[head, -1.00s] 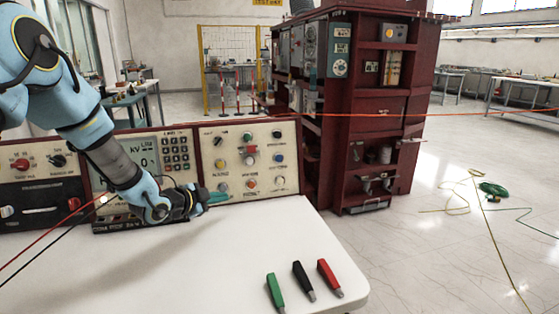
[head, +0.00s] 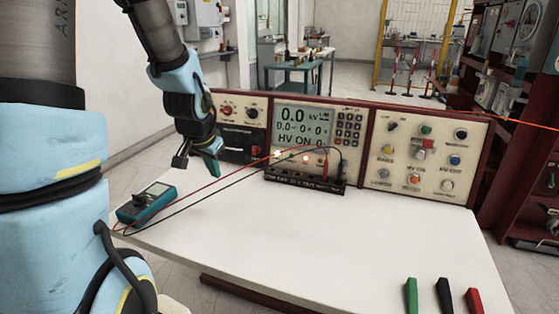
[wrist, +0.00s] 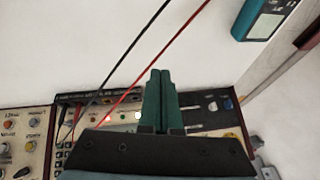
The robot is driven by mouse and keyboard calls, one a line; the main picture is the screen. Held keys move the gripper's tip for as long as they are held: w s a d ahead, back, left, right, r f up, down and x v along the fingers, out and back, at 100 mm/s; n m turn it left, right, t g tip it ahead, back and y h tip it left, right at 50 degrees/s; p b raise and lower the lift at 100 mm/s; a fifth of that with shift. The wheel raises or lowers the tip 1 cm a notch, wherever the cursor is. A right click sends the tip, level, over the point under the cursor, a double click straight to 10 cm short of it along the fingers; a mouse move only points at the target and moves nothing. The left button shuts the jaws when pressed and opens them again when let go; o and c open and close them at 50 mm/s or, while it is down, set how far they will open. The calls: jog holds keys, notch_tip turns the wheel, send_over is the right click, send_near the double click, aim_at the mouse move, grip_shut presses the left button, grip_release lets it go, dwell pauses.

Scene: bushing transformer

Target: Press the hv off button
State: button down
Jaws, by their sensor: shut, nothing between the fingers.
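The control console has a middle panel with a lit display (head: 303,125) reading 0.0 kV and HV ON. Small lights and buttons (head: 306,158) sit below it; they also show in the wrist view (wrist: 108,119). The right panel (head: 425,155) carries green, red, yellow, blue and orange buttons or knobs. My gripper (head: 212,168) is shut and empty, in front of the left panel (head: 243,125) and above the table. Its teal fingers (wrist: 158,76) are together in the wrist view.
A white table (head: 330,235) stands before the console. A teal meter (head: 147,202) lies at its left, with red and black leads running to the middle panel. Green (head: 411,295), black (head: 445,296) and red (head: 475,300) plugs lie at the front right. The table's middle is clear.

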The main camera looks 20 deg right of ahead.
jog(key=s+a+r+n+g+y+p, duration=0.1)
jog(key=s+a+r+n+g, duration=0.2)
jog(key=s+a+n, duration=0.4)
jog(key=s+a, duration=0.5)
jog(key=shift+a+n+y, duration=0.15)
jog(key=shift+n+y, duration=0.15)
jog(key=shift+n, duration=0.1)
